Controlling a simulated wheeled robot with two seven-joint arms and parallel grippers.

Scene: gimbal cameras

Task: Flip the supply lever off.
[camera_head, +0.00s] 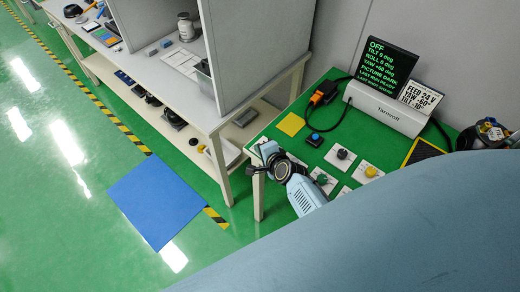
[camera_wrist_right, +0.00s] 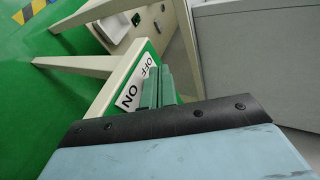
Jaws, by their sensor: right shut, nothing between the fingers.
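A white plate lettered ON and OFF (camera_wrist_right: 133,92) sits on the table edge in the right wrist view; OFF is at its far end. I cannot make out the supply lever itself; the gripper may hide it. My right gripper (camera_head: 262,165) is at the left corner of the green table, over or beside this plate in the head view. In the right wrist view its two narrow fingers (camera_wrist_right: 160,88) lie together beside the plate, shut and empty. I cannot tell whether they touch the lever. The black display (camera_head: 388,64) shows OFF at the top. My left gripper is not in view.
The green table (camera_head: 335,148) carries a blue button (camera_head: 314,138), a black knob (camera_head: 344,154), a yellow knob (camera_head: 371,172), an orange connector (camera_head: 323,93) on a black cable and the white Tamvolt unit (camera_head: 385,108). A shelved bench (camera_head: 215,118) stands close on the left.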

